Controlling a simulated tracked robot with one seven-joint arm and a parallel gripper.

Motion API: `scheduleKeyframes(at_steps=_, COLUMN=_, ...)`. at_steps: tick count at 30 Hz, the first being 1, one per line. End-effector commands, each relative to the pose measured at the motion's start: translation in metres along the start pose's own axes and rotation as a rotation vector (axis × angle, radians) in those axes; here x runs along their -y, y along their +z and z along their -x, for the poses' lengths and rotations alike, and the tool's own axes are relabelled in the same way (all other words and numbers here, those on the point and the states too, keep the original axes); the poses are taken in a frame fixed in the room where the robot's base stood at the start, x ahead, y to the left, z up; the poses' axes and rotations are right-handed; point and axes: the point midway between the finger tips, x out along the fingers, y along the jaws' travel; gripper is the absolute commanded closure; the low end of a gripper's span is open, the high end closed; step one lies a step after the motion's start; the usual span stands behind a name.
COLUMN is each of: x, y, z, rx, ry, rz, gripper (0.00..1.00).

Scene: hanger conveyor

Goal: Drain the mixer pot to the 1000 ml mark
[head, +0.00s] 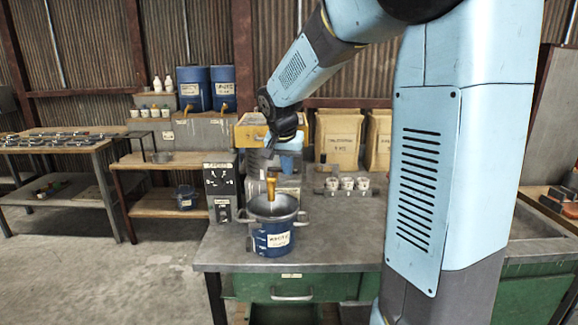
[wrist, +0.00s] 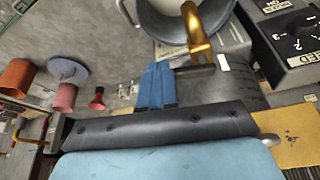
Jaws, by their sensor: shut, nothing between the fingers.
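The mixer pot (head: 262,240) is a blue pot with a grey rim, two side handles and a white label. It stands upright near the front left of the grey bench. A brass-coloured piece (head: 271,188) shows upright over its opening. In the wrist view the pot's pale rim (wrist: 150,20) and the brass piece (wrist: 198,35) are at the top. My gripper (wrist: 158,68) is shut and empty, its blue fingers together beside the pot, apart from the brass piece. In the head view my gripper is above and behind the pot. The liquid level and any 1000 ml mark cannot be made out.
A dark control box (head: 220,185) with dials stands left of the pot. Several small cups (head: 347,183) stand right of it, before tan sacks (head: 338,138). Blue drums (head: 194,88) with taps stand at the back left. The front middle of the bench is clear.

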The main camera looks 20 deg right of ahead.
Motion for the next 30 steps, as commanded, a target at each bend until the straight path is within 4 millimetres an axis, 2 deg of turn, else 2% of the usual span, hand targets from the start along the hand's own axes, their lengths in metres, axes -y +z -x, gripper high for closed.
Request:
scheduleKeyframes(at_steps=8, x=0.002, y=0.027, z=0.009, rx=0.001, ry=0.003, rz=-0.004, gripper=1.0)
scheduleKeyframes(at_steps=18, x=0.002, y=0.024, z=0.077, rx=-0.002, ry=0.001, rz=-0.009, gripper=1.0)
scheduleKeyframes(at_steps=24, x=0.002, y=0.024, z=0.101, rx=-0.001, ry=0.002, rz=-0.005, gripper=1.0)
scheduleKeyframes(at_steps=30, x=0.002, y=0.026, z=0.109, rx=0.0, ry=0.003, rz=-0.007, gripper=1.0)
